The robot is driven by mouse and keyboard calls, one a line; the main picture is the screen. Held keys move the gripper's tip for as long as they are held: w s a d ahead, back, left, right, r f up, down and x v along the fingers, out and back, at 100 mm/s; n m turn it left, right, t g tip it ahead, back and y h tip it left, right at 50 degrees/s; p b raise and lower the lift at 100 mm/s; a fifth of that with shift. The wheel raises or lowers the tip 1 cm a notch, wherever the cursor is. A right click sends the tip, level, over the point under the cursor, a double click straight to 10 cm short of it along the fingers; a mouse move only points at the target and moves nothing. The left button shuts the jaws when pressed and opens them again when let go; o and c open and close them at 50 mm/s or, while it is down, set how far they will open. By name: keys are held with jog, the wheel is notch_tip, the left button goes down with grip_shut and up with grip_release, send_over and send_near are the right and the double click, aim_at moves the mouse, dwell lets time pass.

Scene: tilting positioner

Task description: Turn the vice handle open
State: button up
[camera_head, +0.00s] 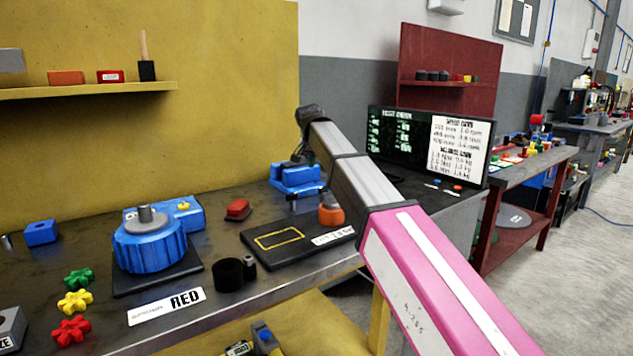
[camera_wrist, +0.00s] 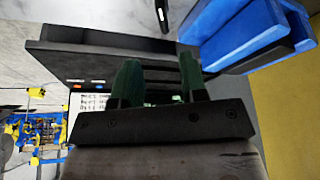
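The blue vice (camera_head: 297,176) stands towards the back of the dark bench, left of my arm. Its blue body also fills the upper right of the wrist view (camera_wrist: 240,35). A short dark bar at the vice's front (camera_head: 292,200) looks like its handle. A dark rod at the top of the wrist view (camera_wrist: 162,15) may be the same handle; I cannot be sure. My gripper (camera_wrist: 158,80) shows two dark green fingers with a clear gap and nothing between them. The rod lies beyond the fingertips, apart from them. In the head view the gripper is hidden behind my arm.
A black plate with a yellow outline (camera_head: 278,245), an orange-topped piece (camera_head: 330,214) and a red block (camera_head: 238,209) lie near the vice. A monitor (camera_head: 425,145) stands to the right. A blue round fixture (camera_head: 150,245) stands left. A yellow panel (camera_head: 200,130) rises behind.

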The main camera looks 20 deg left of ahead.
aim_at(323, 186)
jog(key=x, duration=1.1)
jog(key=shift+w+a, duration=0.1)
jog(key=shift+w, duration=0.05)
jog(key=shift+r, duration=0.1)
grip_shut()
